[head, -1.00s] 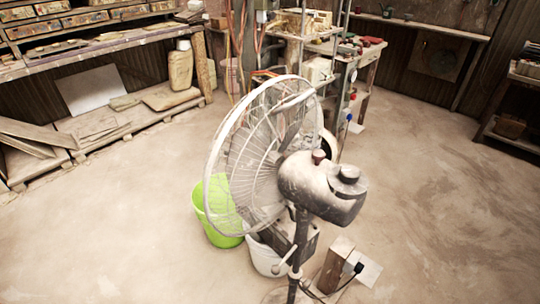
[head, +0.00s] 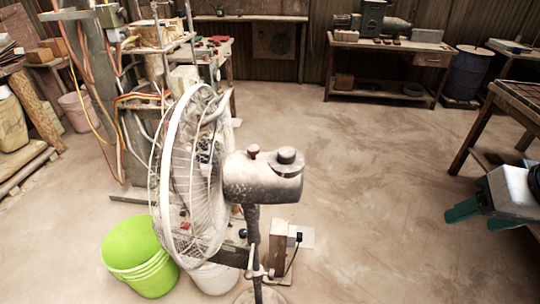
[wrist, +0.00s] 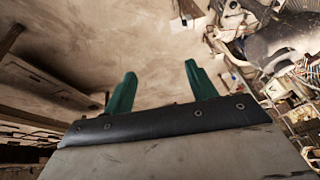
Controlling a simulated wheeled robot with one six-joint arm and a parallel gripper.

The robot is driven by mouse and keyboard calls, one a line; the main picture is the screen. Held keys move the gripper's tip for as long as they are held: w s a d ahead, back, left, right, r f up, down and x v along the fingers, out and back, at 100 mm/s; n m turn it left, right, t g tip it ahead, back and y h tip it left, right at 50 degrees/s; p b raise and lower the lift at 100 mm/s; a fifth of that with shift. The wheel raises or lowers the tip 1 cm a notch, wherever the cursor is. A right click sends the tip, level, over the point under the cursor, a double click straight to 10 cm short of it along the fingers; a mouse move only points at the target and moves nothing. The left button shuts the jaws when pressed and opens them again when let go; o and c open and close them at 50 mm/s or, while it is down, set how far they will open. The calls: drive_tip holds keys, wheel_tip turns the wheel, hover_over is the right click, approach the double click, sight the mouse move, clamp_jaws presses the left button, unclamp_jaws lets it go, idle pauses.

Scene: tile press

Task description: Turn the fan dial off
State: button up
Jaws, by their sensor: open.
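The standing fan has a white wire cage (head: 180,175) facing left and a grey, worn motor housing (head: 262,180). On top of the housing are a dark round dial-like knob (head: 287,157) and a smaller reddish knob (head: 253,151). I cannot tell the dial's setting. My gripper (head: 468,220) is at the right edge of the head view, well apart from the fan, with its green fingers spread and nothing between them. In the wrist view, the open gripper (wrist: 160,70) points over bare floor. Part of the fan seems to show at upper right there, its knobs not clear.
A green bucket (head: 138,255) and a white bucket (head: 215,277) stand by the fan's base. A wooden block (head: 278,240) stands beside its pole. A workbench (head: 385,45) is at the back and a table (head: 505,105) at the right. Floor between fan and gripper is clear.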

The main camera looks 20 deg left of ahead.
sight(287, 160)
drive_tip(key=w+a+f+t+y, duration=0.1)
drive_tip(key=w+a+t, duration=0.1)
drive_tip(key=a, duration=0.8)
drive_tip(key=w+a+f+n+t+y, duration=0.1)
drive_tip(key=w+a+t, duration=0.2)
drive_tip(key=a, duration=0.6)
drive_tip(key=w+a+f+t+y, duration=0.1)
drive_tip(key=a+t, duration=0.4)
drive_tip(key=a, duration=0.5)
drive_tip(key=shift+w+a+n+y, duration=0.15)
drive_tip(key=shift+w+n+y, duration=0.05)
drive_tip(key=shift+w, duration=0.25)
drive_tip(key=shift+w+a+n+y, duration=0.15)
drive_tip(key=shift+w+n+y, duration=0.05)
drive_tip(key=shift+w, duration=0.25)
drive_tip(key=s+t, duration=0.1)
drive_tip(key=s+a+f+t, duration=0.1)
drive_tip(key=s, duration=0.1)
drive_tip(key=s+f+t, duration=0.1)
drive_tip(key=shift+s+a+f+h, duration=0.15)
drive_tip(key=shift+a+f+h, duration=0.1)
drive_tip(key=shift+h, duration=0.15)
drive_tip(key=x, duration=0.7)
drive_tip(key=shift+w, duration=0.3)
drive_tip(key=c, duration=1)
